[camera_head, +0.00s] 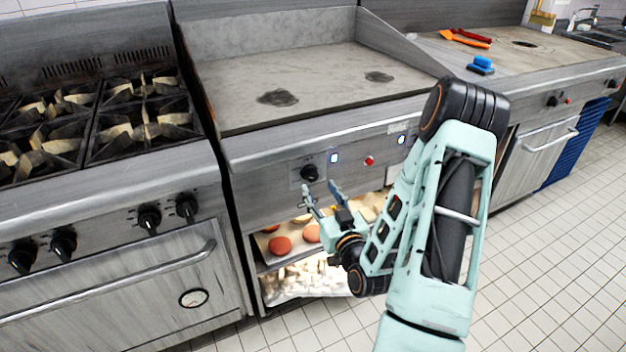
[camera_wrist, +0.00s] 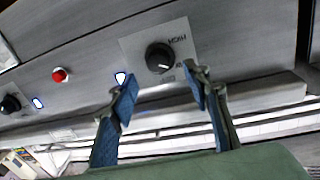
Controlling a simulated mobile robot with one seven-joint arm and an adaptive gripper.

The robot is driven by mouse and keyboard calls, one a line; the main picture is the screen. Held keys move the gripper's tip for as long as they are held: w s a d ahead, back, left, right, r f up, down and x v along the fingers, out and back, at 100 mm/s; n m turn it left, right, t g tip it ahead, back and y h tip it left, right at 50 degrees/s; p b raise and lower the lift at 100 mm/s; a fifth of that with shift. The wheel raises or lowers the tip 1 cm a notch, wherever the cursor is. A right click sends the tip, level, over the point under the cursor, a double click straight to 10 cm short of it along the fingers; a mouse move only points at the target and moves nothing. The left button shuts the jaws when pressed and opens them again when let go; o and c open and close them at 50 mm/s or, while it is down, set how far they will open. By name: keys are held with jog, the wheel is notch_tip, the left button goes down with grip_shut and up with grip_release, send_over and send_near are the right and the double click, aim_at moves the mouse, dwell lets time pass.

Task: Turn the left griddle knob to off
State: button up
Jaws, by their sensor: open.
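The left griddle knob (camera_head: 309,173) is a round black knob on a pale square plate on the griddle's front panel. In the wrist view the same knob (camera_wrist: 159,57) shows beyond the fingertips, with the word HIGH on its plate. Its exact pointer direction is hard to read. My gripper (camera_head: 322,189) is open and empty, just below the knob. In the wrist view the two blue-padded fingers of my gripper (camera_wrist: 161,82) stand apart, one to each side of the knob's lower edge. I cannot see any contact with the knob.
A red button (camera_head: 369,161) and a lit indicator (camera_head: 334,158) sit right of the knob. A second black knob (camera_wrist: 11,103) shows in the wrist view. Below is an open shelf with food (camera_head: 280,245). A stove (camera_head: 110,190) stands at the left.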

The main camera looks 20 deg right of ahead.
aim_at(313, 178)
jog(key=w, duration=0.5)
jog(key=shift+w+d, duration=0.25)
jog(key=shift+w, duration=0.05)
jog(key=c, duration=1.2)
